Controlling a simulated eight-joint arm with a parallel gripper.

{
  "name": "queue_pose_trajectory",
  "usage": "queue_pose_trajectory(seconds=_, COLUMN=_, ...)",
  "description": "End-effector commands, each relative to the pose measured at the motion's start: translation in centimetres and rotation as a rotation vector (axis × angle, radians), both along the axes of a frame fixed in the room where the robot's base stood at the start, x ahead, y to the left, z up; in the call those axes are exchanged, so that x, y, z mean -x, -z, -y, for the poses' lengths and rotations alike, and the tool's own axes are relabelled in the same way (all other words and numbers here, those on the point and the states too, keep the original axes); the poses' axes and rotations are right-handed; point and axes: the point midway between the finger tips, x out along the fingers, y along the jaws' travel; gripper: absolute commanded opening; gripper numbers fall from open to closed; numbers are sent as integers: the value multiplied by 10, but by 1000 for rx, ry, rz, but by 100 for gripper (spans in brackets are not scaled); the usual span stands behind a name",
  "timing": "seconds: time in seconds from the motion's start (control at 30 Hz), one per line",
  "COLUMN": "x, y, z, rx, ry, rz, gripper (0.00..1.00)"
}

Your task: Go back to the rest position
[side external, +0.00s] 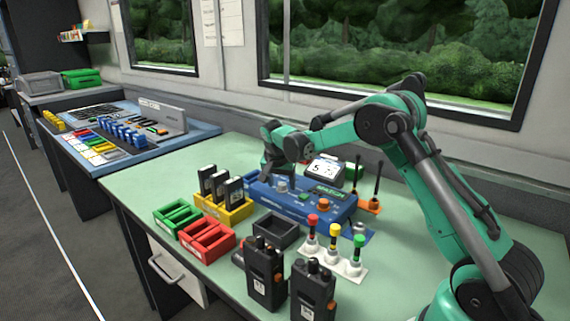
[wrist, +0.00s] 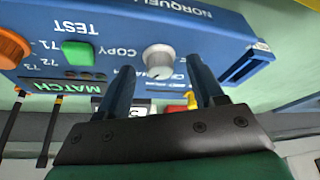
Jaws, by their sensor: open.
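My gripper (side external: 277,172) is at the left part of the blue test unit (side external: 300,205) on the green table. In the wrist view my gripper (wrist: 160,78) is open, its two dark blue fingers apart and nothing held between them. A grey round knob (wrist: 158,60) marked COPY shows between and beyond the fingertips. The same knob (side external: 282,186) shows just below the gripper in the side view. Whether the fingers touch it I cannot tell. The green TEST button (wrist: 78,52) and an orange knob (wrist: 12,48) are on the same panel.
Radios (side external: 265,275) stand at the front. Red, yellow and green capped pieces (side external: 333,245) stand on a white base. Two antennas (side external: 376,185) stand right of the unit.

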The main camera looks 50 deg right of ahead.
Motion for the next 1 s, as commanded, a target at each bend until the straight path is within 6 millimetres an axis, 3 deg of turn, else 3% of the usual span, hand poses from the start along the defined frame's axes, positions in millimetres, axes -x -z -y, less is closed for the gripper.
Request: queue_pose_trajectory(seconds=1.0, x=5, y=0, z=8, rx=-1, ry=-1132, rz=2, gripper=61)
